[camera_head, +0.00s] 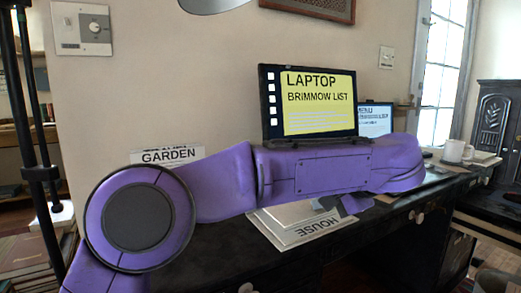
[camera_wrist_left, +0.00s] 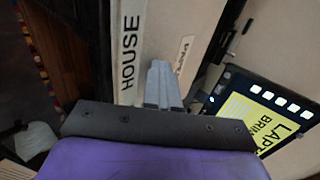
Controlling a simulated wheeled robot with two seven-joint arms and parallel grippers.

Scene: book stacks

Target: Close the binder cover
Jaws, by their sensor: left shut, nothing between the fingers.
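A cream binder labelled HOUSE (camera_head: 290,232) lies on the dark desk, partly hidden under my left arm in the head view. In the left wrist view its HOUSE strip (camera_wrist_left: 130,50) runs along the left, with a pale panel (camera_wrist_left: 180,25) beside it. I cannot tell how far its cover stands open. My left gripper (camera_head: 330,204) is over the binder in the head view. In the left wrist view its grey fingers (camera_wrist_left: 162,82) are together and empty, pointing at the pale panel; contact is unclear. My right gripper is not in view.
A monitor showing LAPTOP (camera_head: 310,103) and a smaller screen (camera_head: 375,120) stand behind my arm. A GARDEN sign or book (camera_head: 168,156) is at the back left. A white mug (camera_head: 457,151) is at the far right. The desk front (camera_head: 215,240) is clear.

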